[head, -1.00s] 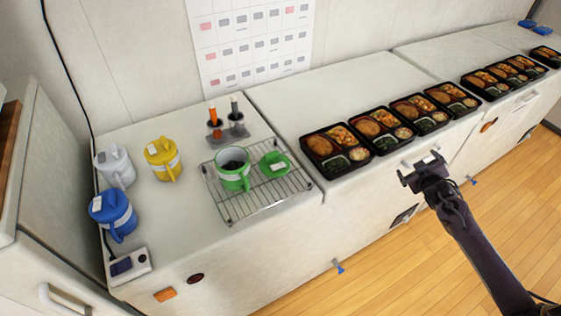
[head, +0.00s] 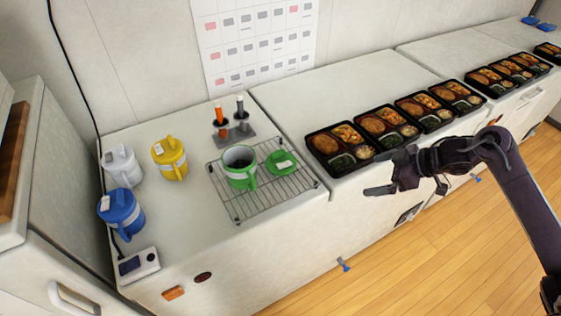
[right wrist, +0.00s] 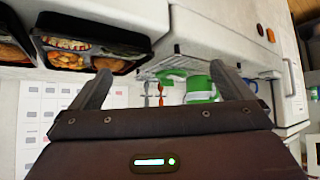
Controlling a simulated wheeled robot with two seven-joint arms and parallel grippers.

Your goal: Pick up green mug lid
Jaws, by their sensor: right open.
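The green mug lid (head: 281,162) lies on a wire rack (head: 297,184) on the white counter, just right of the open green mug (head: 239,179), whose inside looks dark. My right gripper (head: 374,174) is open and empty, in front of the bento trays and to the right of the rack, apart from the lid. In the right wrist view, the green mug (right wrist: 199,88) shows between the two fingers (right wrist: 172,84), with the green lid (right wrist: 172,73) beside it, small and partly hidden by the rack. My left gripper is not in view.
Yellow (head: 170,160), white (head: 122,167) and blue (head: 120,211) lidded mugs stand left of the rack. A holder (head: 233,133) with two upright tools stands behind it. A bento tray (head: 338,147) and several more line the counter to the right. The counter's front edge drops to the wooden floor.

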